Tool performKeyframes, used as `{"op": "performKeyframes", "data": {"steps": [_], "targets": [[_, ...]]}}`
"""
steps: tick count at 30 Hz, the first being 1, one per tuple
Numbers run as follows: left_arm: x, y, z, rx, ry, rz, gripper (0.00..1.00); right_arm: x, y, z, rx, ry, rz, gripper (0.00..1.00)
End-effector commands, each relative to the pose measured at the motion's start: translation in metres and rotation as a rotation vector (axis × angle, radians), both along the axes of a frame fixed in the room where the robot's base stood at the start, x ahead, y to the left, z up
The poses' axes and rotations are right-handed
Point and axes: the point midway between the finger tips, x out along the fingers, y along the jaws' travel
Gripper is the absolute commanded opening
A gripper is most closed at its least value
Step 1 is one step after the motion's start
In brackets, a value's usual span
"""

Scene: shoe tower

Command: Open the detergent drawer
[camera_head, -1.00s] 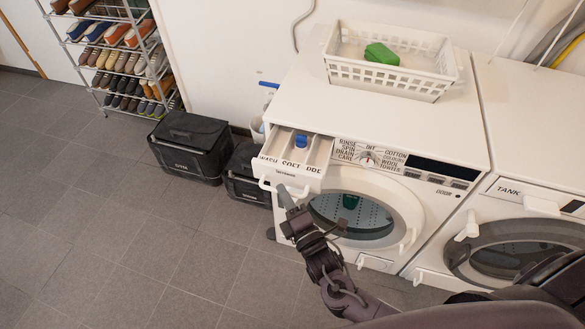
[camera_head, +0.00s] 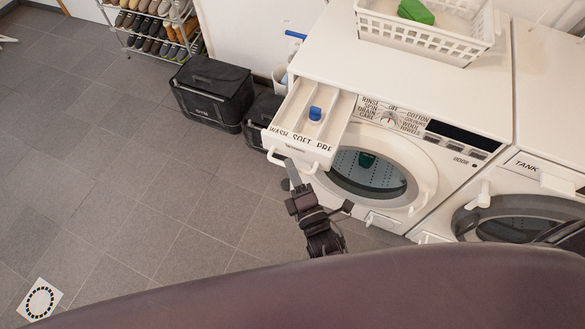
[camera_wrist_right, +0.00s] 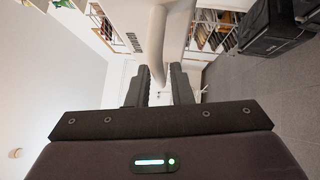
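The white detergent drawer (camera_head: 302,135) is pulled out of the front of the left washing machine (camera_head: 415,85). Its compartments are open to view, and a blue piece (camera_head: 315,113) sits in one. The drawer front carries a white bar handle (camera_head: 275,158). My right gripper (camera_head: 291,172) is at the middle of this handle. My left gripper is out of view.
The round washer door (camera_head: 370,172) is just right of my right gripper. Black bags (camera_head: 212,90) and a shoe rack (camera_head: 155,25) are at the left. The floor (camera_head: 130,170) is largely clear.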

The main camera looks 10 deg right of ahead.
Motion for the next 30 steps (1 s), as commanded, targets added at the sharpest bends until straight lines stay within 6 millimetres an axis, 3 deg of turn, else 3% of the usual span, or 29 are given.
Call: {"op": "performKeyframes", "data": {"steps": [3, 13, 24, 30], "targets": [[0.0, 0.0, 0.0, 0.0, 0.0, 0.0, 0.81, 0.0, 0.0, 0.0, 0.0, 0.0, 0.0, 0.33], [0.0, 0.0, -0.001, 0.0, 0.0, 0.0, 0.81, -0.005, -0.001, -0.001, 0.001, 0.0, 0.0, 0.33], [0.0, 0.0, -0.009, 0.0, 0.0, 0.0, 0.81, -0.061, -0.013, -0.01, 0.0, 0.002, 0.001, 0.33], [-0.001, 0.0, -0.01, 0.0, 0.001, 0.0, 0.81, -0.075, -0.015, -0.01, 0.001, 0.0, 0.001, 0.33]]}}
